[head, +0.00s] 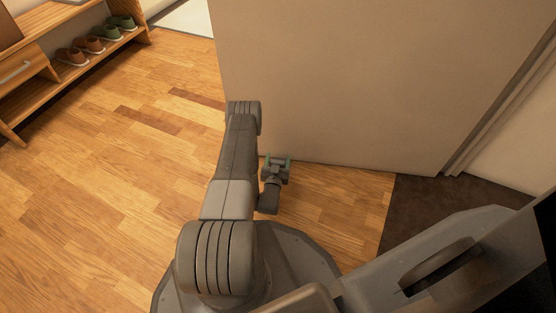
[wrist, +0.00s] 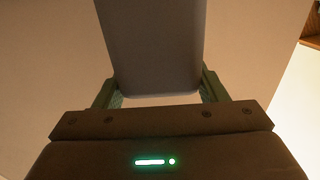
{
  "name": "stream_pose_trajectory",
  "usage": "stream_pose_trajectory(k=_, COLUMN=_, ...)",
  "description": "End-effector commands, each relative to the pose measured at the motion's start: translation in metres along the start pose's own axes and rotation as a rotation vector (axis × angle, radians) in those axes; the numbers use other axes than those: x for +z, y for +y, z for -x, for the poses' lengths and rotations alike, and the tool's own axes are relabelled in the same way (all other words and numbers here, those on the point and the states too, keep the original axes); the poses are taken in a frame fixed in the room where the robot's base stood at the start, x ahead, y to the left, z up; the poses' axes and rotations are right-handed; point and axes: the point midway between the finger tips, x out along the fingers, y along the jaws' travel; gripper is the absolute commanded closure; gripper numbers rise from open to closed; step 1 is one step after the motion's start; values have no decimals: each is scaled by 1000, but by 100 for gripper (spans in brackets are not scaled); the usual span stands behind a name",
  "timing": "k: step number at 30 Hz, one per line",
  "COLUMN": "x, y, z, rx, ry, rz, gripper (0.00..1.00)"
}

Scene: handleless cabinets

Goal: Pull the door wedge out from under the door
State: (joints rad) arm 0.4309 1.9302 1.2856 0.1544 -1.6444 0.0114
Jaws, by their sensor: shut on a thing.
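The door (head: 370,80) is a large plain beige panel across the upper right of the head view. My gripper (head: 277,159) is low at the foot of the door, close to the floor. In the wrist view its two green fingers are shut on the sides of a smooth grey piece, the door wedge (wrist: 152,45). The wedge runs up out of the top of that view, so its far end is hidden. I cannot make out the wedge in the head view, nor tell whether it still touches the door.
The wooden floor (head: 90,190) is clear to the left. A wooden shoe rack (head: 105,45) with several shoes stands at the upper left. A dark mat (head: 420,205) lies at the right, by the door frame (head: 500,100).

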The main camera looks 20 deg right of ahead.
Motion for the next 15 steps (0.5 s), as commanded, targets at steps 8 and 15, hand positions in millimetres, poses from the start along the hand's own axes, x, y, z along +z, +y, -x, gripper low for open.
stream_pose_trajectory(k=8, x=0, y=0, z=10, rx=0, ry=-1, rz=0, gripper=60)
stream_pose_trajectory(k=15, x=0, y=0, z=20, rx=0, ry=-3, rz=0, gripper=60)
